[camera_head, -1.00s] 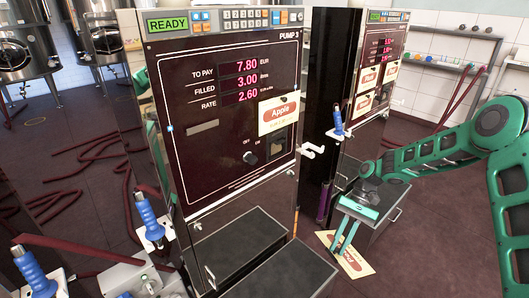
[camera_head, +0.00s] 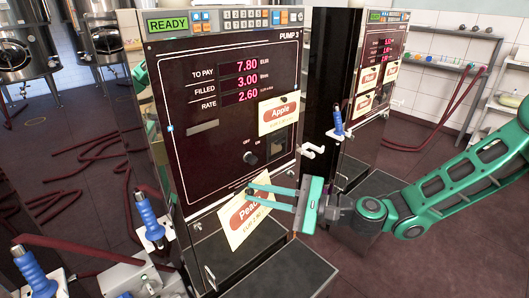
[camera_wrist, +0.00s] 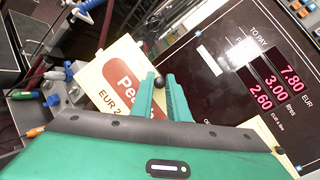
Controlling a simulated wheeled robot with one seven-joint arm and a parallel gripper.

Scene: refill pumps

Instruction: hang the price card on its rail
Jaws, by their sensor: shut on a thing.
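My gripper (camera_head: 250,192) is shut on a cream price card (camera_head: 250,222) with a red "Peach" label. The card hangs tilted from the fingertips in front of the lower front of pump 3. In the wrist view the card (camera_wrist: 110,80) is left of my fingertips (camera_wrist: 161,78), with a black knob between them. A second card, reading "Apple" (camera_head: 279,116), is on the right side of pump 3's panel, above and right of my gripper. I cannot clearly make out a rail.
Pump 3 (camera_head: 222,140) has a dark front panel with a lit display. A white hook (camera_head: 313,150) juts from its right edge. Dark steps (camera_head: 285,275) stand below. A second pump (camera_head: 372,110) with several cards stands right. Blue nozzles (camera_head: 150,215) are at left.

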